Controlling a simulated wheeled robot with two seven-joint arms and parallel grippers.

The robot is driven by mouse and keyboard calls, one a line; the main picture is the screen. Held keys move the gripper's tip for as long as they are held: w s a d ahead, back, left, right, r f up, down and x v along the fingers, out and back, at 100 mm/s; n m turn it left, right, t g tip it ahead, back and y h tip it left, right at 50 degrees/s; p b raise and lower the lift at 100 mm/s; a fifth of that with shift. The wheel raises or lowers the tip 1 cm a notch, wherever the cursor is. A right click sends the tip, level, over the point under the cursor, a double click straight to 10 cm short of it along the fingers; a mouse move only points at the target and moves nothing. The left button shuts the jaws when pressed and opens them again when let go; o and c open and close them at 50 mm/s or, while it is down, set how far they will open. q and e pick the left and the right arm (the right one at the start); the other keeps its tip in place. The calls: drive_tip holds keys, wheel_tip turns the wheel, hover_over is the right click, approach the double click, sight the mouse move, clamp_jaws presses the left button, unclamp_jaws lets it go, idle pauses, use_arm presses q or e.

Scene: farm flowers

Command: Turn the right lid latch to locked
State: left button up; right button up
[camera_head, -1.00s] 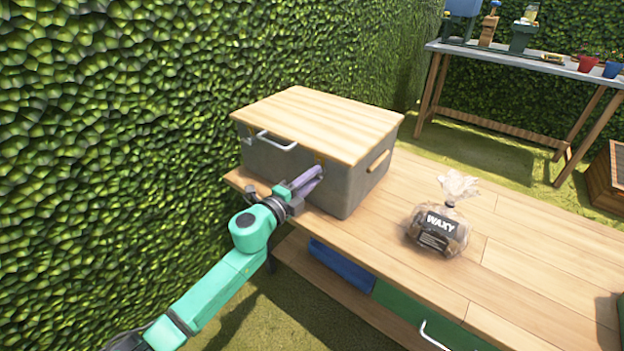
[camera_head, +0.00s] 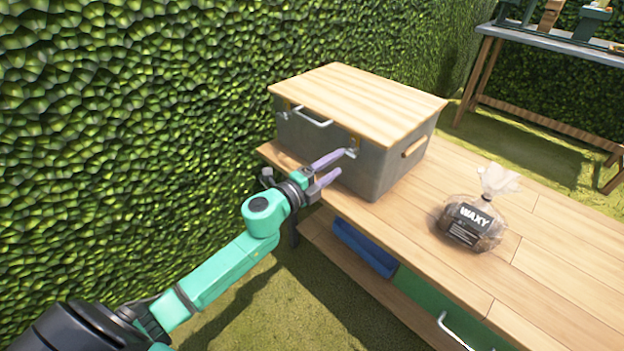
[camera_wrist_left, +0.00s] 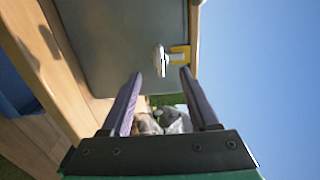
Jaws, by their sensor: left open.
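The grey box (camera_head: 383,172) with a pale wooden lid (camera_head: 358,98) stands on the wooden bench, its lid down. The right lid latch (camera_head: 352,151) is a small metal piece on the front face, below a brass plate near the right corner. In the left wrist view the latch (camera_wrist_left: 160,60) shows beside its yellow plate (camera_wrist_left: 180,55), ahead of and between the finger lines. My left gripper (camera_head: 333,168) is open and empty in front of the box, its upper fingertip close to the latch; I cannot tell whether they touch. My right gripper is not in view.
A lid handle (camera_head: 312,118) sits on the box front, left of the latch. A bag marked WAXY (camera_head: 472,224) stands on the bench (camera_head: 400,235) to the right. A blue bin (camera_head: 364,248) is under the bench. A hedge is close behind.

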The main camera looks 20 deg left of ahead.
use_arm(q)
drive_tip(key=v, duration=1)
drive_tip(key=shift+b, duration=0.4)
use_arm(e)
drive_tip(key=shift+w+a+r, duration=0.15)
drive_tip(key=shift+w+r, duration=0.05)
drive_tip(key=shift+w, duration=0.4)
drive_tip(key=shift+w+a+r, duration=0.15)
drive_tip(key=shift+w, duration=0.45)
